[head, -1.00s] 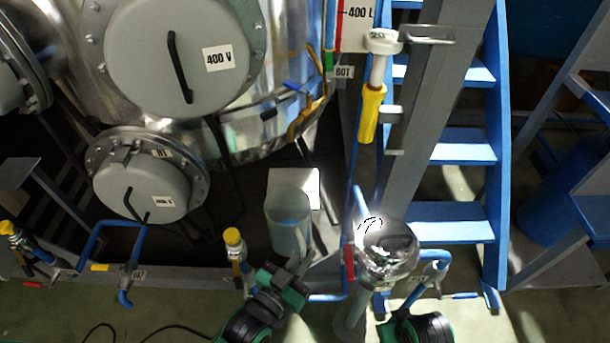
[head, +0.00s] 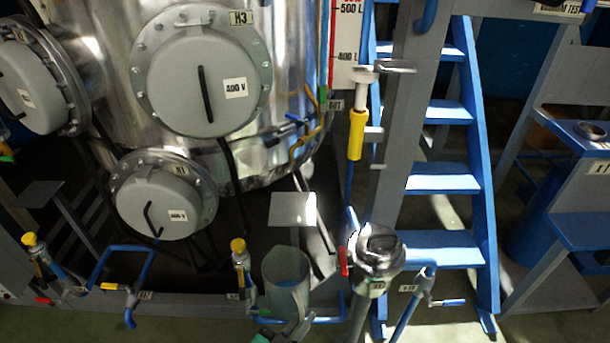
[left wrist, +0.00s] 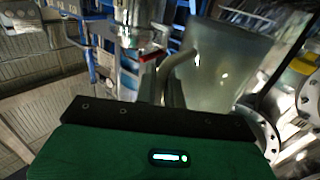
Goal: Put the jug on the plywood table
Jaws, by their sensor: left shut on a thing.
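The jug (head: 287,283) is a translucent grey-green cylinder with an open top, upright at the bottom middle of the head view. My left gripper (head: 292,326) is at its lower front side, mostly cut off by the bottom edge. It is shut on the jug, seemingly by the handle. In the left wrist view the jug (left wrist: 222,65) is close in front of the gripper, its handle on its left side. I cannot make out a plywood table in either view. My right gripper is not in view.
A steel tank with round grey hatches (head: 200,75) stands behind. A shiny metal vessel on a post (head: 377,250) is just right of the jug. Blue stairs (head: 440,180) and a blue-grey stand (head: 585,225) are on the right. Yellow-capped valves (head: 238,246) stand left.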

